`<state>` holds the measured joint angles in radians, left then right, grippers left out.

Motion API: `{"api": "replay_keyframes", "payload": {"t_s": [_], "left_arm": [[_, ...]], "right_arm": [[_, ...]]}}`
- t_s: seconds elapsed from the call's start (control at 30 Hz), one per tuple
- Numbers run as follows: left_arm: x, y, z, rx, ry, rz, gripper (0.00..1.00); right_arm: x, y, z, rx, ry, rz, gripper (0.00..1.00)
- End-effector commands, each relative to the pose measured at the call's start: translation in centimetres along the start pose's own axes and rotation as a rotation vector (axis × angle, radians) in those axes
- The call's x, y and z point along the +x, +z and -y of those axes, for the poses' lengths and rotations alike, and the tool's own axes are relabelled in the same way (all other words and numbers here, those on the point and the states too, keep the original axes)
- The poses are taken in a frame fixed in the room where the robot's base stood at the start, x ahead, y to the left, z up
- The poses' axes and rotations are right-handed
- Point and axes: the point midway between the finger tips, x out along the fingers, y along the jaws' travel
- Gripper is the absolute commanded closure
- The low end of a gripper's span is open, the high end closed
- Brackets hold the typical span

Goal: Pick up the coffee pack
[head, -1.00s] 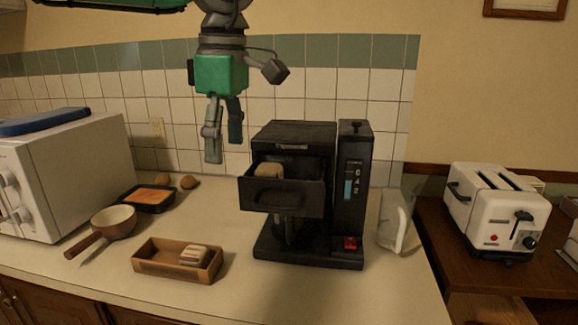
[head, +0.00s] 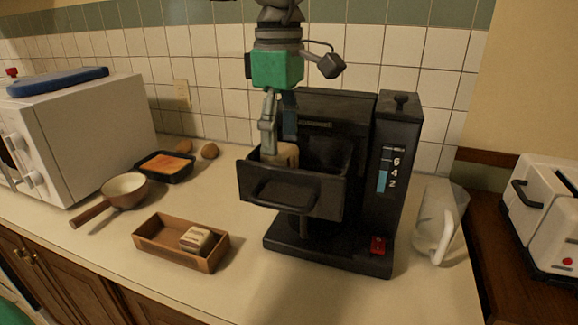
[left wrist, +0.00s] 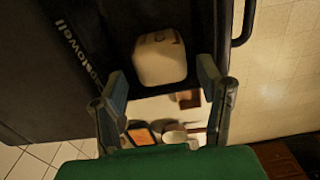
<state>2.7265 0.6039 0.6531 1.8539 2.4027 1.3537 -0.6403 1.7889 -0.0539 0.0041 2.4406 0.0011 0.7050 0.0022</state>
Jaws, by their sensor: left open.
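A beige pack (head: 285,156) sits in the pulled-out drawer (head: 290,190) of the black coffee maker; its lower part is hidden by the drawer front in the head view. The left wrist view shows the pale, rounded pack (left wrist: 160,57) with dark print on one edge. My left gripper (head: 278,143) points down at the drawer, open, its fingertips at the pack. In the left wrist view its fingers (left wrist: 163,85) stand apart with the pack just beyond them, roughly between. I cannot tell whether they touch it. A similar beige pack (head: 197,239) lies in a wooden tray (head: 152,251).
A glass jug (head: 440,225) stands right of the coffee maker (head: 390,190), and a white toaster (head: 550,225) beyond. At left are a pan (head: 122,188), a dark dish (head: 165,166) and a white microwave (head: 85,135). The front counter is clear.

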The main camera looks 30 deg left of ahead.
Motion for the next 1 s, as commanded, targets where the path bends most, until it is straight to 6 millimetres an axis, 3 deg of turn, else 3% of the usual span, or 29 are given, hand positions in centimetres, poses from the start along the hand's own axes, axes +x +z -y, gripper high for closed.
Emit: {"api": "replay_keyframes", "payload": {"t_s": [0.17, 0.43, 0.73, 0.77, 0.83, 1.0], "left_arm": [[1.2, -0.3, 0.0, -0.001, 0.001, 0.001, 0.4], [5.0, 0.4, -0.1, 0.0, 0.001, -0.005, 0.4], [5.6, 0.2, -0.1, -0.001, 0.003, 0.0, 0.4], [5.6, 0.1, -0.2, -0.001, 0.003, 0.0, 0.43], [5.6, 0.1, -0.2, -0.001, 0.002, 0.001, 0.68], [5.7, -0.1, -0.2, -0.002, 0.001, 0.001, 0.7]], "right_arm": [[0.2, 0.0, 0.0, -0.001, -0.001, 0.0, 0.6], [0.8, 0.0, 0.1, -0.001, -0.001, 0.0, 0.6], [0.8, 0.0, 0.0, 0.0, 0.0, 0.0, 0.6], [0.8, 0.0, 0.0, 0.0, 0.0, 0.0, 0.6], [0.8, 0.0, 0.0, -0.001, 0.0, 0.0, 0.6], [0.8, 0.0, 0.0, -0.001, -0.001, 0.0, 0.6]]}}
